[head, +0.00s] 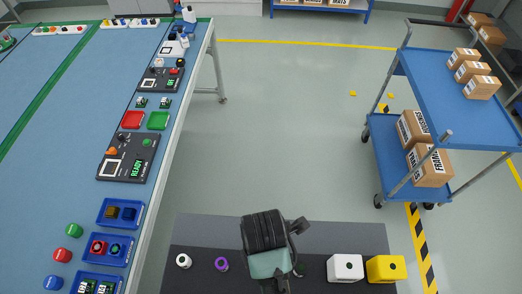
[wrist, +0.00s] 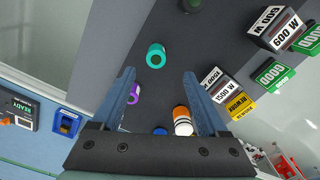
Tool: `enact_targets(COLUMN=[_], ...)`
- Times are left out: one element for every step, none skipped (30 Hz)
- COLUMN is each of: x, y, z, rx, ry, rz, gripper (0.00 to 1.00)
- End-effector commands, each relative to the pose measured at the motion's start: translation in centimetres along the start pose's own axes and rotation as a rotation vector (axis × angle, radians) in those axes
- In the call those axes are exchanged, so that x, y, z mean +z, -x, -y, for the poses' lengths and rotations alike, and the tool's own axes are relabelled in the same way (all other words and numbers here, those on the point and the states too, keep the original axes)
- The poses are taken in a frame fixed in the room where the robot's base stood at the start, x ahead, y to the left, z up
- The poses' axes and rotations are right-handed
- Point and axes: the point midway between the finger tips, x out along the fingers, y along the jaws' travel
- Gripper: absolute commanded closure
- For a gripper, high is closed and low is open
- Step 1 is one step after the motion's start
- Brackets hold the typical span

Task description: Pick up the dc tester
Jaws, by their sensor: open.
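No thing in view can be told for sure as the dc tester. Green boxes with "0000" displays show at the right of the wrist view, an upper one (wrist: 308,40) and a lower one (wrist: 273,75); whether either is the tester I cannot tell. My gripper (wrist: 159,74) is open, with nothing between its fingers. It hangs over a dark grey surface (head: 200,235), and its fingertips are hidden in the head view.
White blocks marked "600 W" (wrist: 276,28) and "1500 W" (wrist: 218,83) and a yellow block (wrist: 240,106) lie to the right. The blue table (head: 60,150) at left holds trays and black READY panels (head: 128,157). A blue cart (head: 440,80) carries boxes.

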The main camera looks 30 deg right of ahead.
Motion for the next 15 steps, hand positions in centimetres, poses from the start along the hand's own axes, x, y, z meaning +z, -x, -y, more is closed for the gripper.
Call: enact_targets(x=[0.0, 0.0, 0.0, 0.0, 0.0, 0.0, 0.0, 0.0, 0.0, 0.0, 0.0, -0.1, -0.1, -0.1, -0.2], y=[-1.0, -1.6, -2.2, -2.7, -3.1, -3.6, -3.9, -4.1, -4.3, -4.5, -4.6, -4.8, -4.9, -5.2, -5.6], z=[0.1, 0.0, 0.1, 0.0, -0.1, -0.1, -0.1, -0.1, -0.1, -0.1, -0.2, -0.2, -0.2, -0.2, -0.2], rx=[-0.004, -0.003, -0.002, -0.002, 0.000, 0.000, 0.002, 0.002, 0.002, 0.003, 0.004, 0.004, 0.003, 0.002, 0.002], ry=[-0.001, -0.001, -0.001, -0.002, -0.002, -0.002, -0.002, -0.002, -0.002, -0.002, -0.002, -0.002, -0.002, -0.002, -0.002], rz=[-0.001, -0.001, -0.001, -0.001, 0.000, 0.000, 0.000, 0.000, 0.000, 0.000, 0.000, 0.000, 0.000, 0.000, 0.000], gripper=[0.23, 0.23, 0.23, 0.23, 0.23, 0.23, 0.23, 0.23, 0.23, 0.23, 0.23, 0.23, 0.23, 0.23, 0.23])
